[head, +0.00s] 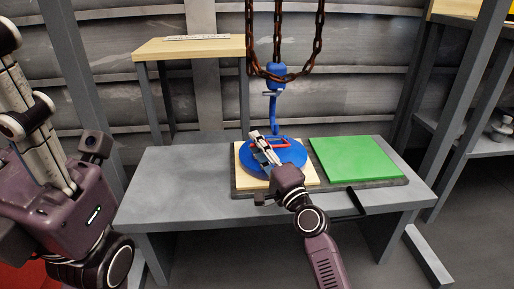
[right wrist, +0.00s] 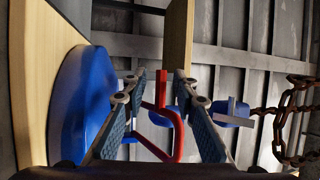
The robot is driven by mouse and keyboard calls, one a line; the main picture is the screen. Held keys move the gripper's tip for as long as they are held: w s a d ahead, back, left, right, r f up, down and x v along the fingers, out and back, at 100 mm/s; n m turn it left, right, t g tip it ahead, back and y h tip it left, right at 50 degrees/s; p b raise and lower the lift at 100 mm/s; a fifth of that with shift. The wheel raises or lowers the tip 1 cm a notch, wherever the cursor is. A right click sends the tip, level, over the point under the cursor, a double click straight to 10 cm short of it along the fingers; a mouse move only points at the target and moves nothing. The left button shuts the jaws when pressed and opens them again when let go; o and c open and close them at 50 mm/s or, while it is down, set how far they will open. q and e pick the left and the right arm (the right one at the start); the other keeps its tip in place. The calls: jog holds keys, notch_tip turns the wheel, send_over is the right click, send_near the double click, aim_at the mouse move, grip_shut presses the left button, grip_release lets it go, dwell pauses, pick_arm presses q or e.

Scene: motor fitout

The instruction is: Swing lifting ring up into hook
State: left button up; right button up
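The red lifting ring (head: 283,145) is on top of a blue round motor cover (head: 291,161). Its angle is hard to tell in the head view. The blue hook (head: 274,112) hangs above it, apart from the ring. My right gripper (head: 258,142) is over the cover at the ring. In the right wrist view its padded fingers (right wrist: 160,90) are open, with the red ring (right wrist: 179,136) between them and gaps on both sides. The hook (right wrist: 233,113) shows right of the fingers there. My left gripper (head: 28,115) is at the far left, cut by the edge, its fingertips unclear.
Rusty chains (head: 318,45) hang around the hook. The cover sits on a wooden pad (head: 243,181), with a green pad (head: 355,158) to its right, on a grey table (head: 175,195). The table's left part is clear. A wooden shelf (head: 190,48) stands behind.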

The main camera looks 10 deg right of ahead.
jog(key=shift+c, duration=0.3)
grip_shut()
